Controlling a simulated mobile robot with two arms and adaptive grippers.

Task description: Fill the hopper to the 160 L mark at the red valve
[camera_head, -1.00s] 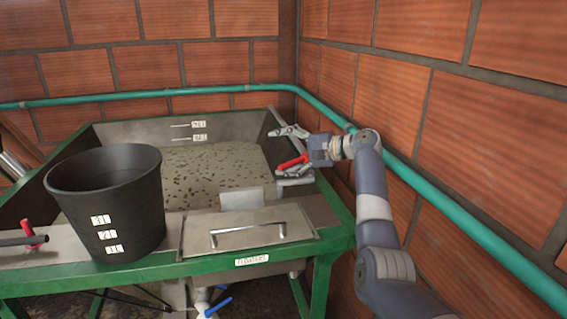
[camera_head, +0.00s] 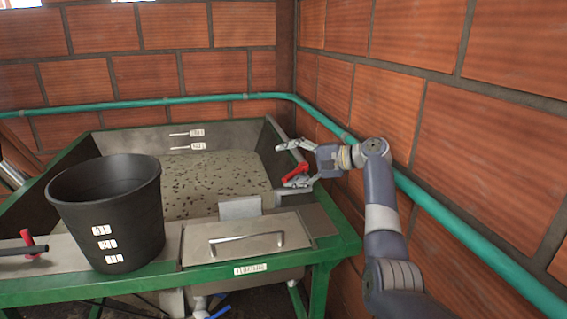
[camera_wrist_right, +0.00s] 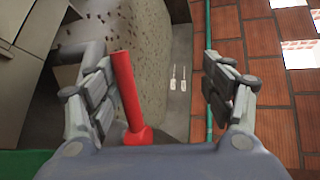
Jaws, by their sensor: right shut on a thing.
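The hopper (camera_head: 112,143) is a grey metal tank in a green frame, partly full of a pale mass with dark specks. Two white level marks (camera_head: 197,139) are on its back wall, just above the contents. Their figures are too small to read. They also show in the right wrist view (camera_wrist_right: 178,79). The red valve handle (camera_head: 296,172) is at the hopper's right rim. My right gripper (camera_head: 281,167) is shut on it. In the right wrist view the handle (camera_wrist_right: 124,85) lies beside the left finger, and the fingers look well apart. My left gripper is out of view.
A black bucket (camera_head: 108,215) with marks stands at the hopper's front left. A lidded metal box (camera_head: 248,239) is beside it. Another red valve (camera_head: 28,240) is at far left. A teal pipe (camera_head: 430,205) runs along the brick walls close to my right arm.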

